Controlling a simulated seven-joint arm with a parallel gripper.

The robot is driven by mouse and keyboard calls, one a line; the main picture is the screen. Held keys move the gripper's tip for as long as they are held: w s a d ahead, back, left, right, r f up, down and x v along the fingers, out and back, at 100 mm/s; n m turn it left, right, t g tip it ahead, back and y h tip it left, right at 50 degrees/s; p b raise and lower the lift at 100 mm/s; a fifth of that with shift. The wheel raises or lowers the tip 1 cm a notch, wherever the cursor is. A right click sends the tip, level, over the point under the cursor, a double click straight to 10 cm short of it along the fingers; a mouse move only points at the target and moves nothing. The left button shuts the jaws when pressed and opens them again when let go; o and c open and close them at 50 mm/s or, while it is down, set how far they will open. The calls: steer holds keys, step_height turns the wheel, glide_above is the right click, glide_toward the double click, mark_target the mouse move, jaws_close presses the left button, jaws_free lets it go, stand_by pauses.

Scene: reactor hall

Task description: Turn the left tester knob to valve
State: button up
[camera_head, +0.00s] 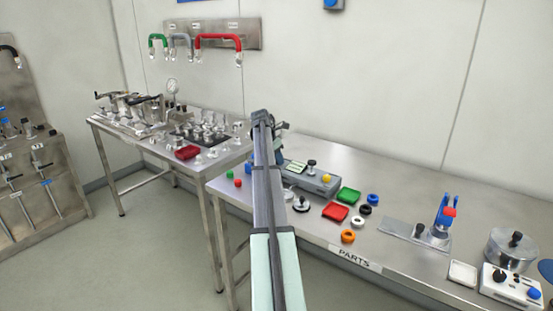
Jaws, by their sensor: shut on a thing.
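The tester, a long grey box (316,184), lies on the right-hand bench behind my arm. Its top shows a pale display, a black knob (311,164) and a yellow button (327,178). The left end of the tester is hidden behind my arm, and I cannot make out a left knob or any marking for valve. My arm rises from the bottom edge and ends in a dark joint above the bench's back edge. My gripper and its fingertips are hidden behind the arm, so its contact with the tester does not show.
A steel pot (511,249) and a white control box (510,287) are at far right. A crowded second bench (110,130) stands left.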

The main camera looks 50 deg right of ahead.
jaws_close()
steer(key=shift+m, duration=0.3)
steer(key=m, duration=0.1)
steer(key=m+g, duration=0.1)
steer(key=m, duration=0.1)
steer(key=m+g+y, duration=0.1)
steer(key=m, duration=0.1)
steer(key=shift+w+d, duration=0.25)
steer(key=shift+w, duration=0.1)
steer(key=m+y, duration=0.1)
steer(key=m, duration=0.2)
steer(key=m+g+y, duration=0.1)
steer(key=m, duration=0.1)
steer(key=shift+w+d+m, duration=0.1)
steer(key=shift+d+m, duration=0.1)
steer(key=shift+m, duration=0.2)
steer(key=m, duration=0.2)
steer(key=m+y, duration=0.1)
steer(key=m, duration=0.1)
steer(key=shift+d+y, duration=0.15)
steer(key=shift+y, duration=0.15)
steer(key=shift+m, duration=0.3)
